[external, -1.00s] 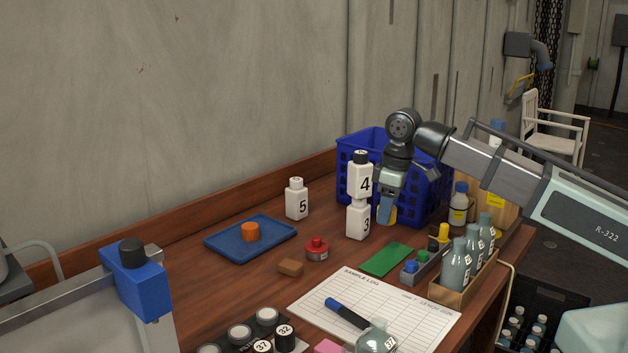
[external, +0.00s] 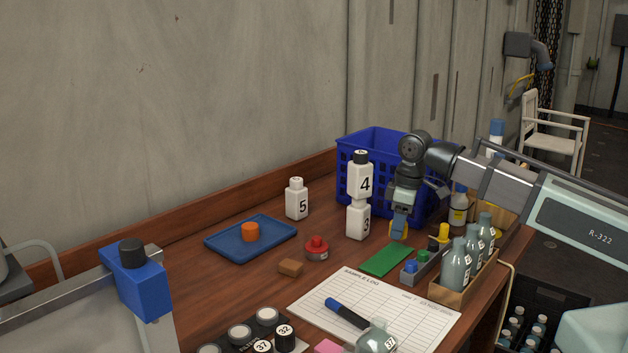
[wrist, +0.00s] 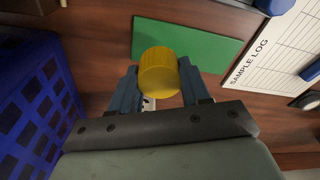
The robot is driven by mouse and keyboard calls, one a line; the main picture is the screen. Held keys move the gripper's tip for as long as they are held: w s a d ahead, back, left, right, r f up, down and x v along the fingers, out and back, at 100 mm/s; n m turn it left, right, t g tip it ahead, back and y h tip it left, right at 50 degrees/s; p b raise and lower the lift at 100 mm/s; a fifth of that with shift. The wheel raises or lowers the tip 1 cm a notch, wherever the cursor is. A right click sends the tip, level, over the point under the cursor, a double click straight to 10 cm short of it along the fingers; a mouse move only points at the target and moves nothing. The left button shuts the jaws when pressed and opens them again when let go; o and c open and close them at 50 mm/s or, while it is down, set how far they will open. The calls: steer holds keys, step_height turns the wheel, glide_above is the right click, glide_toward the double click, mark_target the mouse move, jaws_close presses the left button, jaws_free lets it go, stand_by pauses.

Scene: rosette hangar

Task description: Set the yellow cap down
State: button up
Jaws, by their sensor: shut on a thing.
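The yellow cap (wrist: 159,72) is a short ribbed cylinder between my fingertips in the wrist view. My gripper (wrist: 158,88) is shut on it. In the external view my gripper (external: 399,226) points down, with a bit of the yellow cap (external: 405,235) showing at the tips. It is just behind the green mat (external: 387,260), which lies flat on the table and is bare. The green mat also shows beyond the cap in the wrist view (wrist: 205,55). I cannot tell how high the cap is above the table.
Stacked white bottles 3 and 4 (external: 359,190) stand left of my gripper. The blue basket (external: 350,158) is behind it. A grey holder with caps (external: 424,268) and a wooden box of bottles (external: 450,295) are at right. The sample log (external: 400,310) lies in front.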

mark_target(396, 252)
steer(key=shift+f, duration=2.05)
steer(key=o, duration=1)
steer(key=shift+f, duration=0.15)
steer(key=r, duration=0.4)
steer(key=d+r, duration=0.1)
steer(key=r, duration=0.7)
steer(key=shift+s+d+r, duration=0.15)
steer(key=shift+s+d, duration=0.05)
steer(key=shift+s, duration=0.1)
